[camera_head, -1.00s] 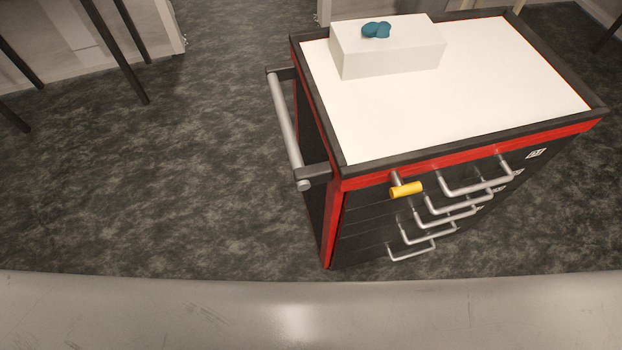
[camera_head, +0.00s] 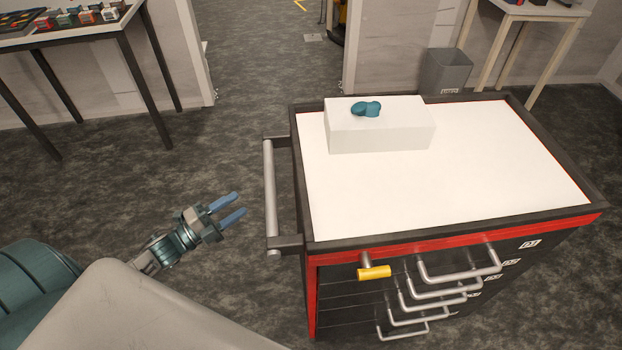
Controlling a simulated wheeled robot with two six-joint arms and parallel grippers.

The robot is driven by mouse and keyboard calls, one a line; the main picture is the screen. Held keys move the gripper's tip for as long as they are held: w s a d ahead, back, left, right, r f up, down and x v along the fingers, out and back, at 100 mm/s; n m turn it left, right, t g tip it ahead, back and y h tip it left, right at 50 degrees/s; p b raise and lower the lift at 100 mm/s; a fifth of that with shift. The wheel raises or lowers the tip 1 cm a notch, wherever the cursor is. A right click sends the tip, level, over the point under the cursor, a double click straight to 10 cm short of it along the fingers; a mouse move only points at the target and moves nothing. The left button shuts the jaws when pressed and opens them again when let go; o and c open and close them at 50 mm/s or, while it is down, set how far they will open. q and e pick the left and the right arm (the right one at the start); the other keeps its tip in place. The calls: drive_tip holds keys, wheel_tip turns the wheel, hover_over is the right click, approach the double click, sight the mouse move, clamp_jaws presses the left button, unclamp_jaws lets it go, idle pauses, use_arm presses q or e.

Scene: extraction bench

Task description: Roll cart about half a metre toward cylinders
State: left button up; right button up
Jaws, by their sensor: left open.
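The cart (camera_head: 312,278) is a black and red drawer cabinet with a white top, standing right of centre. Its grey push handle (camera_head: 269,195) runs along its left side. A white box (camera_head: 380,135) with a blue-teal item (camera_head: 366,109) on it sits on the cart's top. My left gripper (camera_head: 233,205) is open and empty, just left of the handle and apart from it, with its blue fingers pointing toward the handle. My right gripper is not in view. No cylinders can be made out.
A table (camera_head: 62,38) with small boxes stands at the upper left. A grey bin (camera_head: 446,71) and a light wooden table (camera_head: 528,12) stand behind the cart. A doorway between grey walls opens at the back. The dark carpet left of the cart is clear.

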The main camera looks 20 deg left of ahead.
sight(271, 181)
use_arm(q)
drive_tip(key=w+d+r, duration=0.1)
drive_tip(key=w+d, duration=0.1)
drive_tip(key=w+d+r+m+h+p, duration=0.1)
drive_tip(key=w+d+r, duration=0.1)
drive_tip(key=w+d, duration=0.1)
drive_tip(key=w+d+r+m+p, duration=0.1)
drive_tip(key=w+d+r, duration=0.1)
drive_tip(key=shift+w+d+h, duration=0.25)
drive_tip(key=shift+d+h, duration=0.15)
drive_tip(key=shift+w+d+f+p, duration=0.1)
drive_tip(key=shift+w+d+p, duration=0.2)
drive_tip(key=shift+w+d, duration=0.2)
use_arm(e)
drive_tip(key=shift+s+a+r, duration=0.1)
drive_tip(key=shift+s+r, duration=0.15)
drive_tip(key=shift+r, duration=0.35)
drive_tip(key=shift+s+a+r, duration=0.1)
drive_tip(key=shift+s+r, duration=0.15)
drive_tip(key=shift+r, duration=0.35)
use_arm(q)
drive_tip(key=shift+a, duration=0.1)
drive_tip(key=shift+c, duration=0.5)
drive_tip(key=c, duration=0.7)
clamp_jaws()
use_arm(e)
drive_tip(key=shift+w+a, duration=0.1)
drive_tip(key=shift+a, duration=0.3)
